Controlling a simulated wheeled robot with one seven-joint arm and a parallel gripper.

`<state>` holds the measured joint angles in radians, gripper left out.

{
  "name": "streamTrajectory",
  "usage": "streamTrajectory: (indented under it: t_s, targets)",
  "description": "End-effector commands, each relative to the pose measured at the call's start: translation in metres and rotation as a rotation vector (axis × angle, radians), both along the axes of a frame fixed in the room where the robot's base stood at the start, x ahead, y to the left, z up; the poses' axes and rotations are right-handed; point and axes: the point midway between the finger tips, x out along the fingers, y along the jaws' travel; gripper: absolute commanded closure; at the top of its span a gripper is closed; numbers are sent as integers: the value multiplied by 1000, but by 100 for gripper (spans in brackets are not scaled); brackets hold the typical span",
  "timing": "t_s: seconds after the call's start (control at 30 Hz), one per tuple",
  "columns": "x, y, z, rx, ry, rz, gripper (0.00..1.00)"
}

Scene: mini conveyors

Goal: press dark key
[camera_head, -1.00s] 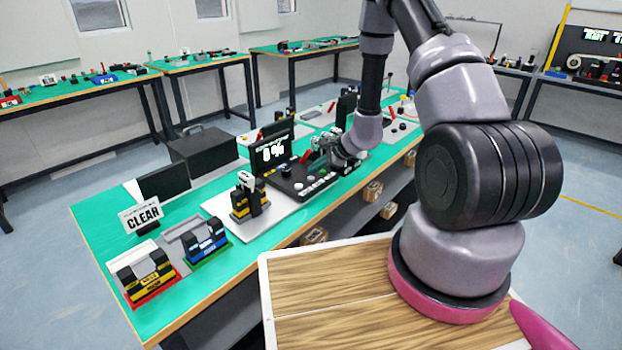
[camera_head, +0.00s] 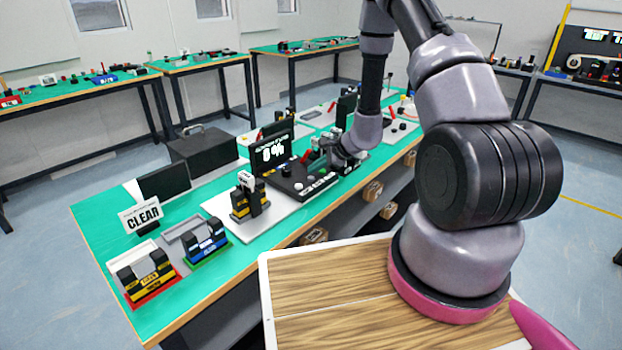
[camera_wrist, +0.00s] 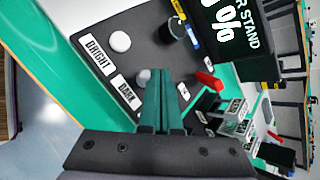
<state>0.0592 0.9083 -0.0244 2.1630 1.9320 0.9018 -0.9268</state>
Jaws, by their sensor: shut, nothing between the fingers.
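The key beside the DARK label (camera_wrist: 127,94) is a small round grey button (camera_wrist: 143,77) on a dark control panel (camera_wrist: 150,20). My gripper (camera_wrist: 161,72) is shut and empty, its fingertips just right of this key in the wrist view. The fingers cover part of the panel, and I cannot tell whether they touch the key. A white round key (camera_wrist: 120,41) sits beside the BRIGHT label (camera_wrist: 97,55). In the head view my gripper (camera_head: 322,158) is over the far right part of the panel (camera_head: 290,186), where the dark key is hard to make out.
A black display (camera_head: 271,150) stands behind the panel and reads about 0 %. A red piece (camera_wrist: 209,81) lies right of my fingers. A yellow-and-black block (camera_head: 250,203) and the CLEAR sign (camera_head: 141,215) stand left on the green bench (camera_head: 98,207).

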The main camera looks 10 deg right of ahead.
Motion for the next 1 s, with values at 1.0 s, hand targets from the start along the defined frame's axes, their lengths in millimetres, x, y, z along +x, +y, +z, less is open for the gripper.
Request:
streamTrajectory:
  t_s: [1.0]
  targets:
    - [0, 0, -8, 0, -1, -1, 100]
